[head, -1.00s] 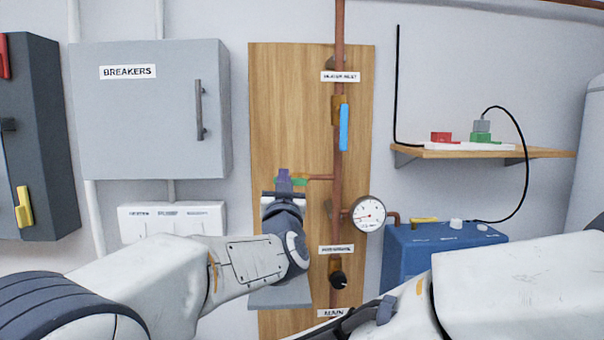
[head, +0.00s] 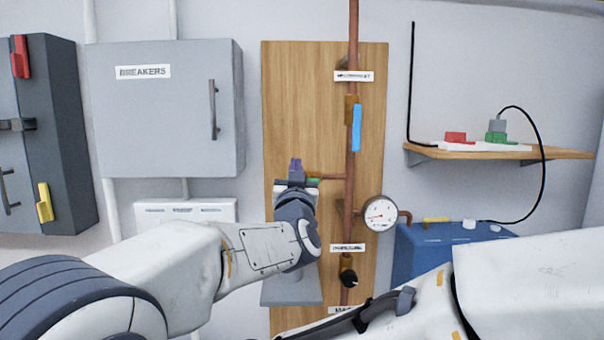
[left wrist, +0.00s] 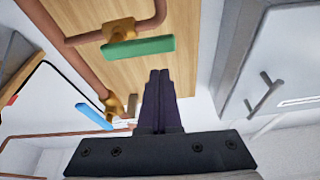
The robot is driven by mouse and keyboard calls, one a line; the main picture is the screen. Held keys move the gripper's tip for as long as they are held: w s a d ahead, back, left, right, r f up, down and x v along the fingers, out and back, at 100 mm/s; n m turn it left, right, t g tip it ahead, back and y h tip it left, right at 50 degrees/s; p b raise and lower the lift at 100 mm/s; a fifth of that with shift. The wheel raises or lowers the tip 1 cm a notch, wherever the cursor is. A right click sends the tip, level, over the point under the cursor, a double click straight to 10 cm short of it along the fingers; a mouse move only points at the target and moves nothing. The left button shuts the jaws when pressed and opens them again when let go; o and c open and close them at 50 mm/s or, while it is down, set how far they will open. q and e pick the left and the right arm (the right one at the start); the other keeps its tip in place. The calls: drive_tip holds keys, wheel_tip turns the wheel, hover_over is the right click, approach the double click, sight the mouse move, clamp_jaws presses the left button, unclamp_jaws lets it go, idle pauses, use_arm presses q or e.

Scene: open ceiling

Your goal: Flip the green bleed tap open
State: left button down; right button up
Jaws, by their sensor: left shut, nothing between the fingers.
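The green bleed tap handle (head: 314,181) sits on a short branch left of the copper pipe, partly hidden behind my left gripper in the head view. In the left wrist view the green handle (left wrist: 139,47) shows as a whole flat bar on its brass body. My left gripper (head: 295,163) is shut and empty, right at the handle's left part in the head view. In the left wrist view its dark fingertips (left wrist: 159,73) lie together near one end of the handle; I cannot tell whether they touch it. My right gripper is out of view.
A wooden board (head: 305,90) carries the pipe, a blue-handled valve (head: 357,127), a gauge (head: 379,213) and a black knob (head: 348,279). The breaker box (head: 165,115) stands left. A shelf (head: 530,153) and blue tank (head: 430,270) are right.

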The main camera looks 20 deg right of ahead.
use_arm(q)
drive_tip(key=r+b+v, duration=0.1)
drive_tip(key=b+v, duration=0.1)
drive_tip(key=v, duration=0.7)
drive_tip(key=shift+s+b, duration=0.3)
drive_tip(key=shift+s, duration=0.2)
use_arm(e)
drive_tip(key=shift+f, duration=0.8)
use_arm(q)
drive_tip(key=shift+a+r, duration=0.1)
drive_tip(key=shift+r, duration=0.05)
